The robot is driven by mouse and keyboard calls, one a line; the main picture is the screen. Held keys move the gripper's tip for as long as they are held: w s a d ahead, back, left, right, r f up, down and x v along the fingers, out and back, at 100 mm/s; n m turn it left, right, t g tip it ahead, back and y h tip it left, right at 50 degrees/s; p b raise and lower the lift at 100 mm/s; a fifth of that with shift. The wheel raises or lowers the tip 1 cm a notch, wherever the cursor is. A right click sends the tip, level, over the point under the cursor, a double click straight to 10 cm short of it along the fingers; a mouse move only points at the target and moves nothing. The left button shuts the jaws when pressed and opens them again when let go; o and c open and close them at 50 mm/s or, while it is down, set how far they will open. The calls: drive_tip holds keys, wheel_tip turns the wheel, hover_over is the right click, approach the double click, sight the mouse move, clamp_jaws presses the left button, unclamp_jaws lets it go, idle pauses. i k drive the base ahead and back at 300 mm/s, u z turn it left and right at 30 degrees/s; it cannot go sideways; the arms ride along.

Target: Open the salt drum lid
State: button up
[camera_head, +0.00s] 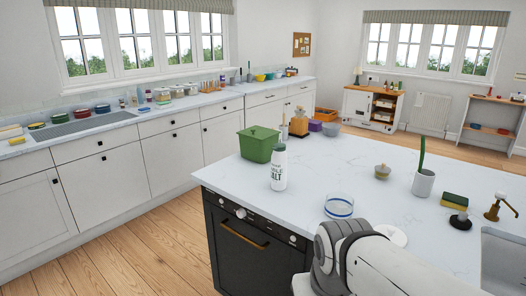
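The salt drum (278,168) is a white cylinder with dark lettering that reads "SALT". It stands upright on the near left part of the white island counter (340,165), in front of a green lidded box. Its dark lid (279,147) sits on top and looks shut, though it is small in this view. My arm shows at the bottom centre, in front of the counter and to the right of the drum. My gripper cannot be made out in this view.
The green box (257,144) stands close behind the drum. A glass bowl with a blue band (339,207) is to its right and nearer. A small lidded pot (383,171), a white cup (423,183) and a sponge (454,201) stand further right. The counter's middle is clear.

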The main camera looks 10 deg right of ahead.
sight(276, 146)
drive_tip(key=u, duration=0.05)
drive_tip(key=i, duration=1)
drive_tip(key=z, duration=0.05)
